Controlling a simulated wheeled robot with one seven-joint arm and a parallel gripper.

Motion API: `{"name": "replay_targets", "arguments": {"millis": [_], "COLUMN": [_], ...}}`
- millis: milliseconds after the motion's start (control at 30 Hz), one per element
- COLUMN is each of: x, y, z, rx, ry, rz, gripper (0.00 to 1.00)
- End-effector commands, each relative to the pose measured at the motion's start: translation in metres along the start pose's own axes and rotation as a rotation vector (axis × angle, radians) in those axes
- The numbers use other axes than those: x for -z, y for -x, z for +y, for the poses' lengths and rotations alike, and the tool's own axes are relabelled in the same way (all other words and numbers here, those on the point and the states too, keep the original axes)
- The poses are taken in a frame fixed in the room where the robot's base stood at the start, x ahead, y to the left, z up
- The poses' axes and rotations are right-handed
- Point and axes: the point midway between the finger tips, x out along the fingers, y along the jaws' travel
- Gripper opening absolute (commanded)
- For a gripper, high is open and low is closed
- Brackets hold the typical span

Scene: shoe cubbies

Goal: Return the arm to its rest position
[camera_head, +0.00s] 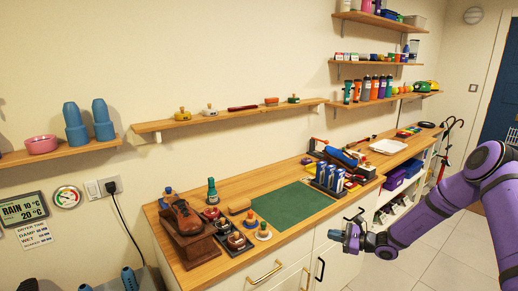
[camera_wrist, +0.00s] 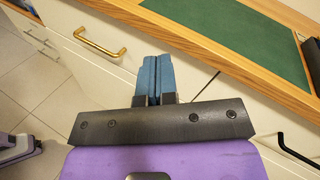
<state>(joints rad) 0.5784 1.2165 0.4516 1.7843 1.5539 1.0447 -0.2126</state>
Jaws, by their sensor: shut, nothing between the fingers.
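My purple arm (camera_head: 430,214) reaches in from the right edge in the head view. My gripper (camera_head: 338,234) is in front of the cabinet below the counter's front edge, apart from it. In the wrist view, my gripper (camera_wrist: 155,62) has its two blue fingers pressed together, with nothing between them. The fingers point toward the cabinet front and the counter edge.
The wooden counter (camera_head: 240,191) holds a green mat (camera_head: 290,205), a brown shoe (camera_head: 182,217), tins and a row of blue items. A brass handle (camera_wrist: 100,43) and a black handle (camera_wrist: 297,150) stick out from the cabinet. Tiled floor (camera_head: 455,255) is open at right.

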Motion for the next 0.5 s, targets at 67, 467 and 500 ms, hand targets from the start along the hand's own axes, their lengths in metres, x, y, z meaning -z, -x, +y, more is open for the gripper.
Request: {"name": "replay_targets", "arguments": {"millis": [67, 467, 500], "x": [-0.03, -0.157, -0.169], "y": [-0.001, 0.012, 0.015], "z": [-0.003, 0.008, 0.01], "rx": [-0.076, -0.425, -0.456], "ry": [0.073, 0.396, 0.428], "rz": [0.01, 0.084, 0.094], "gripper": [0.0, 0.0, 0.0]}}
